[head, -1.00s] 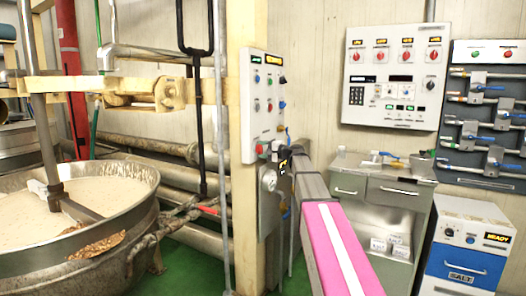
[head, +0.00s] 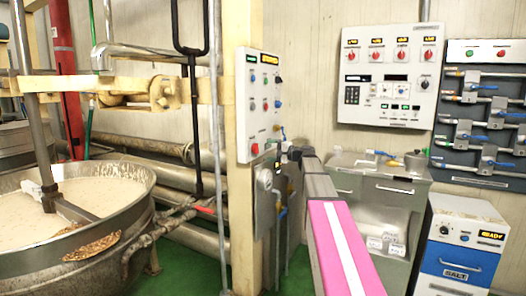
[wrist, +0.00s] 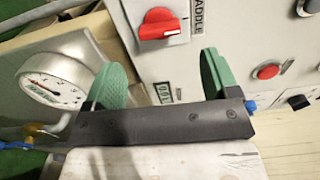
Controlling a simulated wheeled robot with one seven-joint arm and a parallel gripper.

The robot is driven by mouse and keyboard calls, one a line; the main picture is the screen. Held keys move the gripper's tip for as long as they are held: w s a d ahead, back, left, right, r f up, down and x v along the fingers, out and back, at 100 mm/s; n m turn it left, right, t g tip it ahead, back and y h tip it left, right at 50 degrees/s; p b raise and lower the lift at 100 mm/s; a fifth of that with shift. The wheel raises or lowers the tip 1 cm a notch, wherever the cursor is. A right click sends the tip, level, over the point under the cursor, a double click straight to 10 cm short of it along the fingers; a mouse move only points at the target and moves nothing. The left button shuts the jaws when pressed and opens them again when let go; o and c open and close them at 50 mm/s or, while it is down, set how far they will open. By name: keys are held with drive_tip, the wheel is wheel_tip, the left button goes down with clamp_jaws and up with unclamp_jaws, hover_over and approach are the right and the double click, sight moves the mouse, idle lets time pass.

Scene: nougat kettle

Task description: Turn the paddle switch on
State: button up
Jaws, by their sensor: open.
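The paddle switch is a red rotary knob (wrist: 158,24) on a pale control panel, beside a label of which "ADDLE" is readable in the wrist view. In the head view the red knob (head: 255,149) sits at the panel's lower left corner. My gripper (wrist: 160,74) is open and empty. Its two green finger pads stand apart, one on each side of the knob's position in the wrist picture. The knob appears beyond the fingertips, not held. In the head view my arm reaches to the panel's lower right, and my gripper is hard to make out there.
The control panel (head: 264,95) hangs on a cream post. A round gauge (wrist: 54,88) on a grey box is left of the fingers in the wrist view. A red button (wrist: 268,71) sits to the right. A large kettle (head: 80,250) stands at left, a steel cabinet (head: 390,196) at right.

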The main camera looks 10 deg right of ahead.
drive_tip(key=shift+v, duration=2.05)
drive_tip(key=s+a+f+n+g+h, duration=0.1)
drive_tip(key=s+a+f+g+h, duration=0.3)
drive_tip(key=f, duration=0.6)
drive_tip(key=s+a+f+n+h, duration=0.1)
drive_tip(key=s+f, duration=0.5)
drive_tip(key=f, duration=0.3)
drive_tip(key=s+a+f+n+g+h, duration=0.1)
drive_tip(key=s+a+f+g+h, duration=0.3)
drive_tip(key=f, duration=0.6)
drive_tip(key=s+d+f+n+g+h, duration=0.1)
drive_tip(key=s+f+n+h, duration=0.1)
drive_tip(key=s+f, duration=0.5)
drive_tip(key=s+d+f+n+g+h, duration=0.1)
drive_tip(key=s+d+f+n+h, duration=0.1)
drive_tip(key=s+f, duration=0.6)
drive_tip(key=s+h, duration=0.1)
drive_tip(key=s, duration=0.4)
drive_tip(key=shift+s+g+h, duration=0.2)
drive_tip(key=shift+g+h, duration=0.1)
